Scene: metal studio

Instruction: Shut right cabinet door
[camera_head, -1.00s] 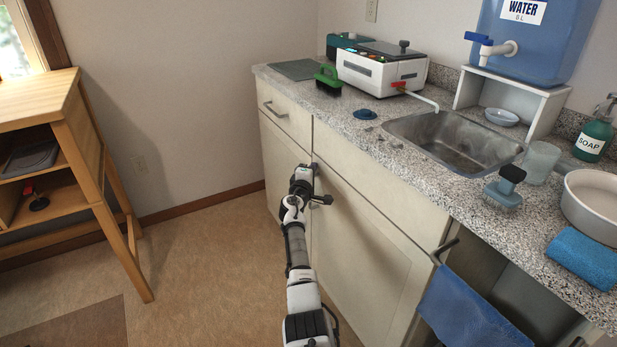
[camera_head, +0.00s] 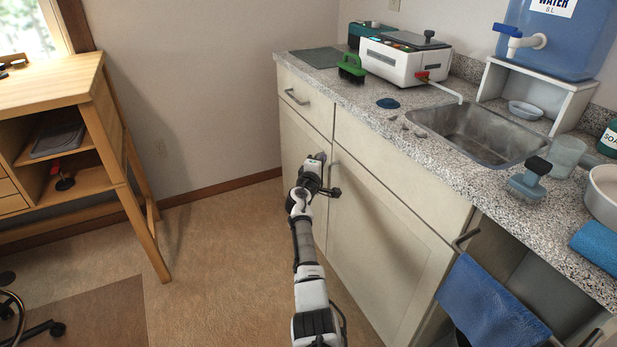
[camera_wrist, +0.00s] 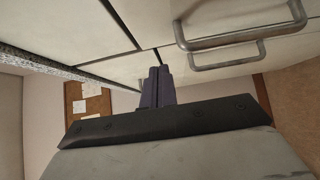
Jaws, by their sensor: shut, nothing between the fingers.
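The cream cabinet stands under the granite counter. Its wide right door (camera_head: 385,235) looks about flush with the front, and I see no clear gap at its edge. The narrower left door (camera_head: 298,140) is beside it, partly behind my arm. My gripper (camera_head: 318,165) is close to the seam between the two doors. In the wrist view my gripper (camera_wrist: 157,75) has its dark fingers together and empty, pointing at the cabinet front. Two metal bar handles (camera_wrist: 240,38) stand side by side just right of the fingers. Whether the fingertips touch the door is unclear.
A blue towel (camera_head: 488,305) hangs at an open bay right of the doors. The counter above holds a sink (camera_head: 480,135), a white machine (camera_head: 400,62) and a green brush (camera_head: 352,68). A wooden desk (camera_head: 75,100) stands left. The floor between is clear.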

